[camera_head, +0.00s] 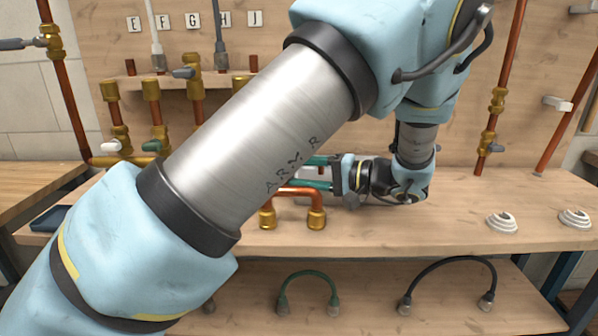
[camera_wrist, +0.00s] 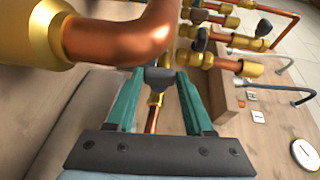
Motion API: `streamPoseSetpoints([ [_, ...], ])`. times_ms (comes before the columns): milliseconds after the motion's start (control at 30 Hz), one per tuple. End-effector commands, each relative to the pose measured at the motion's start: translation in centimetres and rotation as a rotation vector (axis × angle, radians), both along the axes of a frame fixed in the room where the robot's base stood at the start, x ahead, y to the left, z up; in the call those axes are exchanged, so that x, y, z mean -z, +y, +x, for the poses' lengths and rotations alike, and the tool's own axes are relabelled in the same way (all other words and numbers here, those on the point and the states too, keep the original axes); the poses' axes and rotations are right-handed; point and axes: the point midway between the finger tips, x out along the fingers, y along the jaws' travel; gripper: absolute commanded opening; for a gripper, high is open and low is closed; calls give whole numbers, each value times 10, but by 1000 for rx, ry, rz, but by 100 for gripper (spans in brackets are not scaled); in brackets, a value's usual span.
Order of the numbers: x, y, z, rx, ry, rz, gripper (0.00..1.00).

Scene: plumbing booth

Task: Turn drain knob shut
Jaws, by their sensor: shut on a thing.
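My gripper (camera_wrist: 162,80) has its two teal fingers on either side of a dark grey knob (camera_wrist: 160,74), in the wrist view. The knob sits above a thin copper pipe (camera_wrist: 152,118) with a brass fitting (camera_wrist: 155,98). I take it for the drain knob; no label shows on it. In the head view my gripper (camera_head: 318,173) reaches left, low over the bench, partly behind my own arm. The knob is hidden there, so its turn angle cannot be told.
A copper U-pipe (camera_head: 290,192) with brass ends stands just in front of my gripper. Several brass valves (camera_head: 151,90) line the back left. White stepped discs (camera_head: 502,223) lie on the clear right bench. Hoses (camera_head: 309,276) rest on the shelf below.

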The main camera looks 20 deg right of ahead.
Motion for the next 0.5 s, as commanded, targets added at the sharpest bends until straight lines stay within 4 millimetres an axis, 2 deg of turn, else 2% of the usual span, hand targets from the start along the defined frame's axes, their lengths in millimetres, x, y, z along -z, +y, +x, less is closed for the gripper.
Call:
streamPoseSetpoints([
  [400, 1, 0, 0, 0, 0, 6, 0],
  [433, 1, 0, 0, 0, 0, 6, 56],
  [500, 1, 0, 0, 0, 0, 6, 64],
])
